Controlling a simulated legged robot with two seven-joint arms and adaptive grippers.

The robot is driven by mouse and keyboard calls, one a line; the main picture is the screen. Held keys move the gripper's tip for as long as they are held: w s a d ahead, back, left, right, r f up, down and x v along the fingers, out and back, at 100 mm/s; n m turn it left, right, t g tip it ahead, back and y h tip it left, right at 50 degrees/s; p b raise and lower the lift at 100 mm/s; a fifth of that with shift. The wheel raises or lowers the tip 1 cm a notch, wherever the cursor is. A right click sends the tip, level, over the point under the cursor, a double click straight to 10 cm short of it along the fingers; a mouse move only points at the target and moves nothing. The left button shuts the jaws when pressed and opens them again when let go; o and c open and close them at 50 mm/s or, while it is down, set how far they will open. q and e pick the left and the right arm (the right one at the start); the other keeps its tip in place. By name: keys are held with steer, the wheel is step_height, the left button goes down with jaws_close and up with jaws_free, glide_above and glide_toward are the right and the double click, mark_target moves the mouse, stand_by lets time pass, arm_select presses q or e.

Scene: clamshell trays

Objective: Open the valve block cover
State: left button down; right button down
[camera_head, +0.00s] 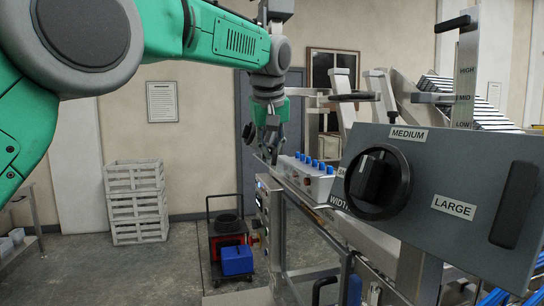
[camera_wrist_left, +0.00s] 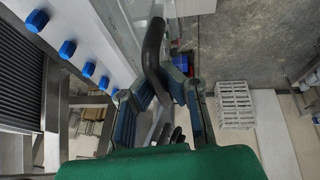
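The valve block (camera_head: 313,182) is a pale box with a row of blue knobs on top, in the middle of the head view. In the left wrist view its knobs (camera_wrist_left: 67,48) run along the upper left. A clear panel (camera_wrist_left: 125,28) stands beside the knobs there, with a black curved bar (camera_wrist_left: 154,50) in front of it. My left gripper (camera_head: 270,150) is just left of the block in the head view. In the wrist view its fingers (camera_wrist_left: 163,88) stand apart on either side of the bar's lower end. Whether they touch it is unclear. My right gripper is out of view.
A grey control panel (camera_head: 470,165) with a black dial fills the right foreground. Metal machine parts and a lever stand behind it. White crates (camera_head: 136,200) are stacked at the left wall. A cart (camera_head: 228,240) with red and blue boxes stands on the open floor.

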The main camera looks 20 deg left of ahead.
arm_select(q)
steer(key=shift+w+r+y, duration=0.15)
steer(key=shift+r+y, duration=0.25)
steer(key=shift+r, duration=0.05)
steer(key=shift+g, duration=0.3)
steer(key=shift+a+r, duration=0.1)
steer(key=shift+r, duration=0.15)
steer(key=c, duration=1.7)
jaws_free()
steer(key=shift+w, duration=0.1)
steer(key=shift+c, duration=0.2)
steer(key=shift+o, duration=0.7)
steer(key=shift+f, duration=0.25)
steer(key=v, duration=0.6)
steer(key=shift+r, duration=0.3)
steer(key=shift+d+r, duration=0.3)
steer(key=shift+r, duration=0.1)
